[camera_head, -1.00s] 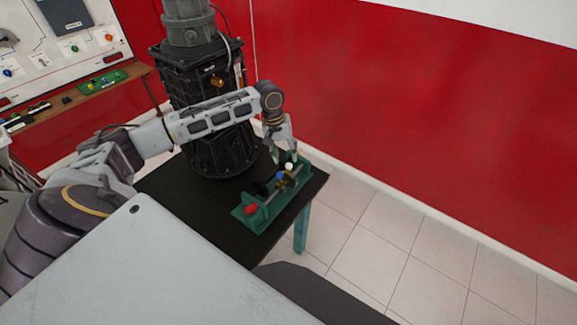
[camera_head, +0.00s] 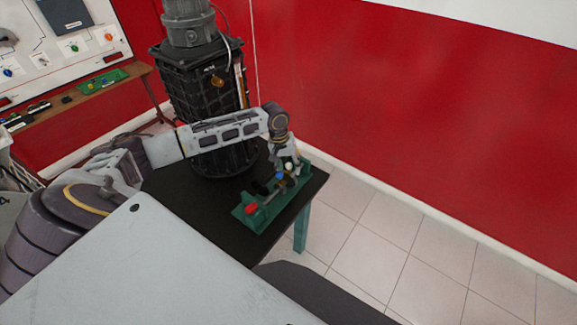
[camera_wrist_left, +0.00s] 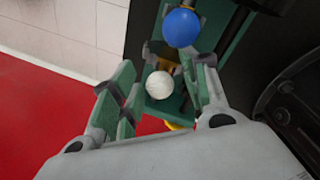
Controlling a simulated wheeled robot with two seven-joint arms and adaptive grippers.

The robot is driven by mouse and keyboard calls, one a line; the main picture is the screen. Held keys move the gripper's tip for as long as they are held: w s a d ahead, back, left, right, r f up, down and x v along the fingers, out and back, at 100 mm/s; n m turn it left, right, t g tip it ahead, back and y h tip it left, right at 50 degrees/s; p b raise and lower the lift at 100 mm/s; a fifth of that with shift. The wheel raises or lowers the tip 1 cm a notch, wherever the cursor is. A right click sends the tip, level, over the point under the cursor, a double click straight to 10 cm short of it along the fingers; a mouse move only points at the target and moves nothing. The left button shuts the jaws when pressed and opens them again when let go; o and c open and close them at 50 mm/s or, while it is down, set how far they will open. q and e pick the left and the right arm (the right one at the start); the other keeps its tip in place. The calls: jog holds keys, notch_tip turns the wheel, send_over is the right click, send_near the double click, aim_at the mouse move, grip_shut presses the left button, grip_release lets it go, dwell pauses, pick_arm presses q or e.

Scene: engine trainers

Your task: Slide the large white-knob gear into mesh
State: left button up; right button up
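The white knob (camera_head: 289,167) stands near the far right end of a green gear trainer (camera_head: 246,222). The white knob (camera_wrist_left: 160,85) is also plain in the left wrist view, with the blue knob (camera_wrist_left: 181,27) beyond it. My left gripper (camera_head: 287,160) is right over the white-knob end. In the wrist view, my left gripper's fingers (camera_wrist_left: 162,88) are spread, one on each side of the white knob, with gaps visible. I cannot tell how far down they reach. The large gear under the knob is mostly hidden. My right gripper is not in view.
A blue knob (camera_head: 280,175) and a red knob (camera_head: 251,209) are further along the trainer. The trainer stands near the right edge of a black table (camera_head: 190,205). A large black engine (camera_head: 205,100) rises behind my left arm. The tiled floor at right is clear.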

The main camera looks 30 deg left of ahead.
pick_arm(q)
grip_shut()
jog(key=shift+w+d+p, duration=0.15)
jog(key=shift+w+p, duration=0.05)
jog(key=shift+w, duration=0.95)
jog(key=shift+w+d+p, duration=0.1)
jog(key=shift+w+p, duration=0.1)
jog(key=shift+w, duration=0.95)
jog(key=shift+o, duration=0.2)
grip_release()
jog(key=shift+w, duration=0.15)
jog(key=shift+a+r, duration=0.1)
notch_tip(320, 180, up, 12)
jog(key=s+a, duration=0.1)
jog(key=a, duration=0.1)
jog(key=shift+f, duration=0.25)
